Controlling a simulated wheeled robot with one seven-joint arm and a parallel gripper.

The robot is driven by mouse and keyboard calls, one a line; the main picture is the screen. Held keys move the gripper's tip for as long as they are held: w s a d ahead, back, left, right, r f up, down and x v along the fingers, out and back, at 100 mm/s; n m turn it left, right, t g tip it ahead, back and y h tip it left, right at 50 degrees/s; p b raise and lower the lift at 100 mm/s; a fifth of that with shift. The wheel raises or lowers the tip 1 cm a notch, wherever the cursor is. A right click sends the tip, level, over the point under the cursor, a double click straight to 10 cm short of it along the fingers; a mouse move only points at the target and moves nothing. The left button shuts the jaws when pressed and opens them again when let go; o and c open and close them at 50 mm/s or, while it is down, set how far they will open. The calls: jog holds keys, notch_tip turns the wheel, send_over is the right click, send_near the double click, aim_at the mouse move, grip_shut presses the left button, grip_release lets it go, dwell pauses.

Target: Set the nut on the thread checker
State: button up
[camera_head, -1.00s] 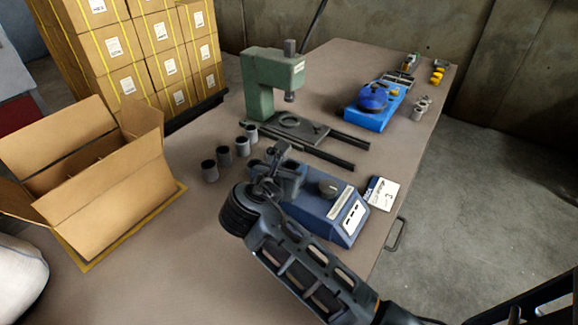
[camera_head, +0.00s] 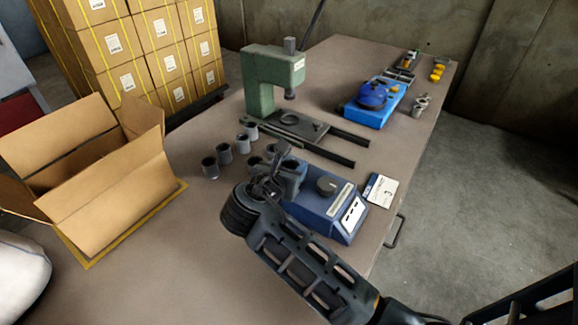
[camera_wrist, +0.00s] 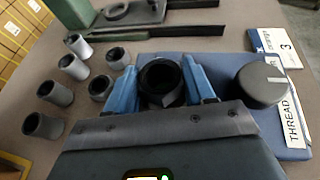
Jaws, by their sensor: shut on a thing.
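The thread checker (camera_head: 325,212) is a blue box with a dark round knob and a white label, near the table's right edge. It also shows in the wrist view (camera_wrist: 229,68), with its knob (camera_wrist: 262,85) to the right of my gripper. My gripper (camera_wrist: 163,86) has its blue fingers shut on a dark, ring-shaped nut (camera_wrist: 161,79), open end up. The nut is at the left end of the checker. I cannot tell whether it touches the checker or hangs just above it. In the head view my gripper (camera_head: 272,178) partly hides this spot.
Several loose grey cylinders (camera_head: 225,153) stand left of the checker. A green press (camera_head: 262,82) with a rail base stands behind. A card (camera_head: 381,190) lies right of the checker. An open carton (camera_head: 100,195) is at left, a blue device (camera_head: 375,103) further back.

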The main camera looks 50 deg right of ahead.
jog(key=shift+r+p, duration=0.85)
jog(key=shift+p, duration=0.5)
jog(key=shift+p, duration=0.65)
dwell(0.6)
jog(key=shift+f, duration=0.85)
dwell(0.5)
jog(key=shift+r+p, duration=0.85)
jog(key=shift+p, duration=0.15)
jog(key=shift+p, duration=0.55)
dwell(0.7)
jog(key=shift+f, duration=0.85)
dwell(0.5)
jog(key=o, duration=0.9)
